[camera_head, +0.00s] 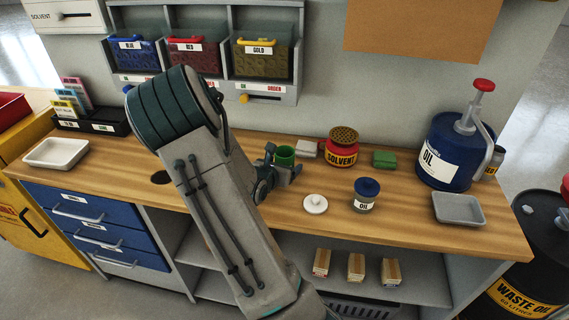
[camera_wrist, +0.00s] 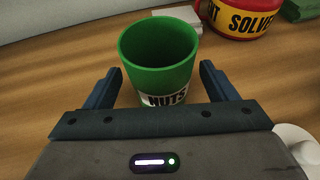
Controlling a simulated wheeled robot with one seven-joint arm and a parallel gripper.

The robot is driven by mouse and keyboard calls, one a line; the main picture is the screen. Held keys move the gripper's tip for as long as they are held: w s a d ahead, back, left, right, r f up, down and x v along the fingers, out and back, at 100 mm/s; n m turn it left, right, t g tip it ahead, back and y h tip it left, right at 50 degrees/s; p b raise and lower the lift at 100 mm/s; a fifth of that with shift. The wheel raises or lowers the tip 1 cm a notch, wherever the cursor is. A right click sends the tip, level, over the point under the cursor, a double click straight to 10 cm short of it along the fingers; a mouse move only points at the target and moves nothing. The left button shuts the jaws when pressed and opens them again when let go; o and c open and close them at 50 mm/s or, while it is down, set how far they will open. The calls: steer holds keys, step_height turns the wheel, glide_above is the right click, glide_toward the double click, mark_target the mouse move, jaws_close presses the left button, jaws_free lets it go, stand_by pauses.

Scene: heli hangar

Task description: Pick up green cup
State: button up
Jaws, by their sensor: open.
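The green cup (camera_wrist: 160,75) stands upright on the wooden workbench, with a white label reading NUTS that is partly hidden by my gripper. In the head view the cup (camera_head: 285,154) shows near the middle of the bench, partly behind my gripper. My gripper (camera_wrist: 160,82) is open, with one dark blue finger on each side of the cup. Gaps show between the cup and both fingers, and nothing is held. In the head view my gripper (camera_head: 279,168) is low over the bench at the cup.
A red and yellow solvent can (camera_head: 341,153) stands right of the cup, with a green block (camera_head: 384,159) beyond it. A white lid (camera_head: 316,204) and a small oil can (camera_head: 364,196) are nearer the bench's front. A blue oil dispenser (camera_head: 445,160) and grey tray (camera_head: 458,209) are farther right.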

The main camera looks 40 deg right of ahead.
steer(key=shift+x, duration=0.9)
steer(key=c, duration=1.2)
steer(key=shift+o, duration=0.2)
steer(key=shift+r, duration=0.2)
